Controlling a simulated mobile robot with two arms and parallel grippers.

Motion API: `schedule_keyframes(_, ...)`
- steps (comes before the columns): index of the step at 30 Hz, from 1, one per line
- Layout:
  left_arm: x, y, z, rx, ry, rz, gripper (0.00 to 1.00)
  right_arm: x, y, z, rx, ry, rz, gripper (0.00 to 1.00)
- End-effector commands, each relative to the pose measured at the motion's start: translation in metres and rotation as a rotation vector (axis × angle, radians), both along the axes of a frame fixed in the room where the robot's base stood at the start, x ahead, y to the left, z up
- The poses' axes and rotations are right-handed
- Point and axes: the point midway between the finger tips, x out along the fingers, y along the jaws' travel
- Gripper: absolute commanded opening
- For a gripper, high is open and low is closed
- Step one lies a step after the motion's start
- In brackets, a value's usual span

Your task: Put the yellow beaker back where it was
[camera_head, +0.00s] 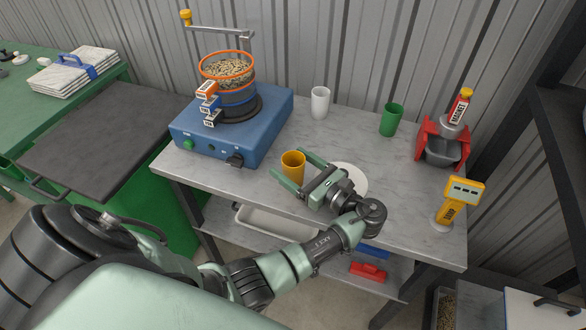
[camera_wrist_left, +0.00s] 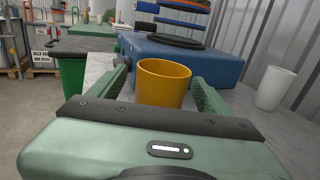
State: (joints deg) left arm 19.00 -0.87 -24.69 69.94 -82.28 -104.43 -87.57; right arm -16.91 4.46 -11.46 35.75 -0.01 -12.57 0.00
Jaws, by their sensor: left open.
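The yellow beaker (camera_head: 293,165) stands upright on the grey table (camera_head: 365,135), near its front edge and just in front of the blue machine. My left gripper (camera_head: 296,174) is open, with its two fingers reaching toward the beaker from the right. In the left wrist view the beaker (camera_wrist_left: 163,83) stands between the two open fingers (camera_wrist_left: 165,90), with no clear contact. A white plate (camera_head: 352,178) lies partly hidden behind my left gripper. My right gripper is not seen in either view.
A blue sieve machine (camera_head: 250,148) stands at the table's left. A white beaker (camera_head: 320,102) and a green beaker (camera_head: 391,120) stand at the back. A red-and-grey device (camera_head: 436,148) and a yellow display unit (camera_head: 460,200) stand at the right. The table's middle is clear.

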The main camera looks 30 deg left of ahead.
Motion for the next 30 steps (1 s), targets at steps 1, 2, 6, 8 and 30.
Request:
schedule_keyframes(1,0.000,0.000,0.000,0.000,0.000,0.000,0.79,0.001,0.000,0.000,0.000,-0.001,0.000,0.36)
schedule_keyframes(2,0.000,0.000,0.000,0.000,0.000,0.000,0.76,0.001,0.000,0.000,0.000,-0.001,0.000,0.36)
schedule_keyframes(6,0.000,-0.001,0.000,0.000,0.000,0.000,0.37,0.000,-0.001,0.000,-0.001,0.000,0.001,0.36)
schedule_keyframes(8,0.000,-0.001,0.000,0.000,0.000,0.000,0.20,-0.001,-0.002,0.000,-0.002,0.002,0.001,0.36)
schedule_keyframes(30,0.001,0.000,0.073,-0.001,-0.010,-0.001,0.01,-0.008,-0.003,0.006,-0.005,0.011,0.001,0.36)
